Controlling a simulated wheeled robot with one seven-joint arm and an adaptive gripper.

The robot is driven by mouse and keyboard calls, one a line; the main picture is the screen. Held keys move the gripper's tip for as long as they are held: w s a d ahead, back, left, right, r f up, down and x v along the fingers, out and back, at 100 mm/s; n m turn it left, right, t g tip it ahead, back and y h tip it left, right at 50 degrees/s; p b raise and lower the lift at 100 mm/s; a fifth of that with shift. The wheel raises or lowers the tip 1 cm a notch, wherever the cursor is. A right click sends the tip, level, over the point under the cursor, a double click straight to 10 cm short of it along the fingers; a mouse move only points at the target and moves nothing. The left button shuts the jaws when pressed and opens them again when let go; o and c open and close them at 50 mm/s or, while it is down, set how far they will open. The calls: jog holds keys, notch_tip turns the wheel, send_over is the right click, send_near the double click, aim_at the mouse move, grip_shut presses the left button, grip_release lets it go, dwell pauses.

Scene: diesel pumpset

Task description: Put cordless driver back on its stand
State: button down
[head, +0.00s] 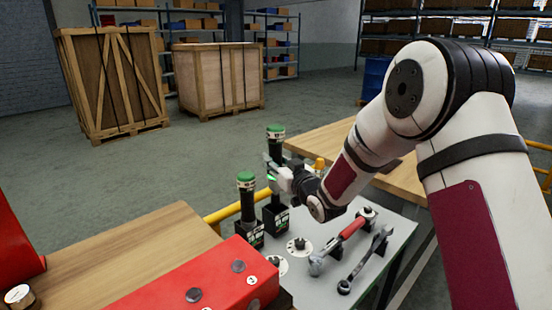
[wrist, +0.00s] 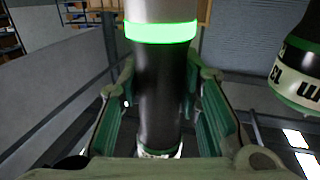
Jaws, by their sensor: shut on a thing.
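The cordless driver (head: 275,143) is a dark upright cylinder with a green cap. In the wrist view the driver (wrist: 158,95) stands between my fingers, with a glowing green ring near the top. My gripper (head: 272,170) is shut on its body, and the fingers (wrist: 160,115) flank it on both sides. A black stand (head: 275,219) with a label is below the held driver. I cannot tell whether the driver's lower end touches it. A second similar driver (head: 246,200) stands upright in another black stand (head: 250,238) to the left; a green-and-white labelled body (wrist: 300,75) shows at the wrist view's right.
A red block (head: 215,285) lies in front on the left. A yellow rail (head: 225,211) runs behind the stands. Wooden crates stand farther back.

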aim_at(278, 195)
jog(key=shift+f+b, duration=3.15)
jog(key=shift+f, duration=1.1)
jog(key=shift+b, duration=0.5)
jog(key=shift+f+b, duration=0.85)
jog(key=shift+f, duration=0.15)
jog(key=c, duration=1.1)
grip_release()
jog(key=shift+f, duration=0.15)
jog(key=shift+s, duration=0.1)
jog(key=v, duration=1.2)
